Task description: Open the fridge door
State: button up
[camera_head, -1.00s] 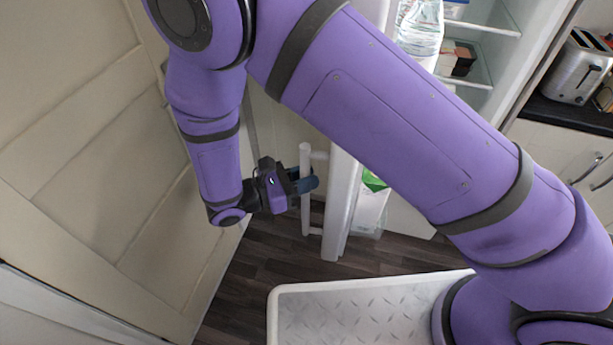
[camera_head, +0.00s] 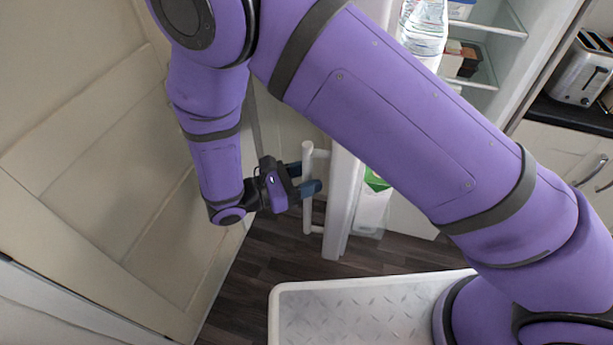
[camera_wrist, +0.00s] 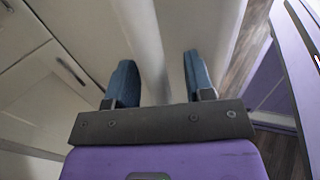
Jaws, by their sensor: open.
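The fridge door (camera_head: 341,205) stands swung open, seen nearly edge-on in the head view, with bottles and a carton on its inner shelves. Its long white bar handle (camera_head: 307,190) is on the outer side, facing left. My gripper (camera_head: 306,179) is at the handle with its blue fingers spread apart. In the wrist view the fingers of my gripper (camera_wrist: 160,82) are open, one on each side of the white handle bar (camera_wrist: 146,45). I cannot tell whether either finger touches the bar.
The fridge interior (camera_head: 480,50) shows shelves with food. A toaster (camera_head: 580,72) stands on the dark counter at right, above cream cupboards (camera_head: 560,150). A large cream panelled surface (camera_head: 90,150) is close on the left of my arm. Some dark wood floor (camera_head: 270,262) is bare below the door.

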jog(key=v, duration=1.1)
dwell(0.4)
